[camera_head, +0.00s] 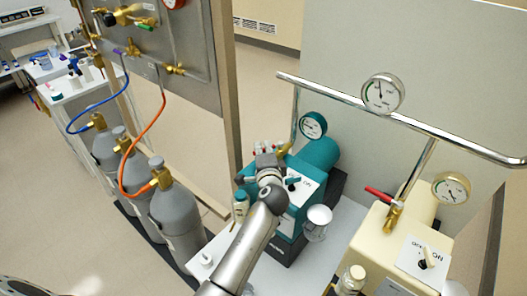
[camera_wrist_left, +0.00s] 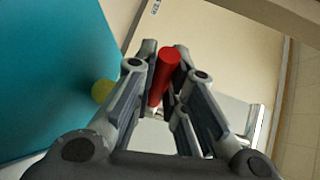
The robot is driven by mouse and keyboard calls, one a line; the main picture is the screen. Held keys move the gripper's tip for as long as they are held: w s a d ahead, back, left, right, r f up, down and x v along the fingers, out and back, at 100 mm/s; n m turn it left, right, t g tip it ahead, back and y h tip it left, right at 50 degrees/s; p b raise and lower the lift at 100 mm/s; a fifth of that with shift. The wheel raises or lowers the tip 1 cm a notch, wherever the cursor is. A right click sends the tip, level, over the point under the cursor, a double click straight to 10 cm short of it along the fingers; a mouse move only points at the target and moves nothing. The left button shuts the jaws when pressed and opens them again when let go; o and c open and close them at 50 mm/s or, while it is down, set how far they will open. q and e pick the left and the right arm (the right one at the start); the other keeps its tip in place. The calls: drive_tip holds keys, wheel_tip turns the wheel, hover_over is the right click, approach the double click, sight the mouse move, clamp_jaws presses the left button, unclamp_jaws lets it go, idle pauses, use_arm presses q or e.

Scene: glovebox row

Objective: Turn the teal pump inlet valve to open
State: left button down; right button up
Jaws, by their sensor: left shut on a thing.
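The teal pump (camera_head: 322,158) stands on the bench in the middle of the head view, and its teal side (camera_wrist_left: 45,70) fills the left of the left wrist view. A brass inlet valve (camera_head: 286,149) shows at its upper left, just beyond my left gripper (camera_head: 268,160). In the left wrist view a red lever handle (camera_wrist_left: 168,68) sits between the fingers of my left gripper (camera_wrist_left: 160,75), which is shut on it. The valve's exact lever angle cannot be told. My right gripper is not in view.
A cream pump (camera_head: 378,240) with its own red lever (camera_head: 380,193) stands to the right. A chrome pipe (camera_head: 450,130) with a gauge (camera_head: 382,93) runs above. Grey gas cylinders (camera_head: 178,215) and a valve panel (camera_head: 185,45) stand left. A glass trap (camera_head: 318,220) is close by.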

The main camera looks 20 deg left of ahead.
use_arm(q)
drive_tip(key=shift+f, duration=0.1)
drive_tip(key=c, duration=1.5)
unclamp_jaws()
drive_tip(key=shift+o, duration=0.2)
drive_tip(key=shift+s+d+f, duration=0.1)
drive_tip(key=shift+s+d, duration=0.15)
drive_tip(key=shift+s, duration=0.2)
drive_tip(key=v, duration=0.6)
drive_tip(key=shift+s+d+r, duration=0.15)
drive_tip(key=shift+s+r, duration=0.05)
drive_tip(key=shift+r, duration=0.25)
drive_tip(key=shift+s+d+r, duration=0.1)
drive_tip(key=shift+s, duration=0.15)
drive_tip(key=shift+c, duration=0.4)
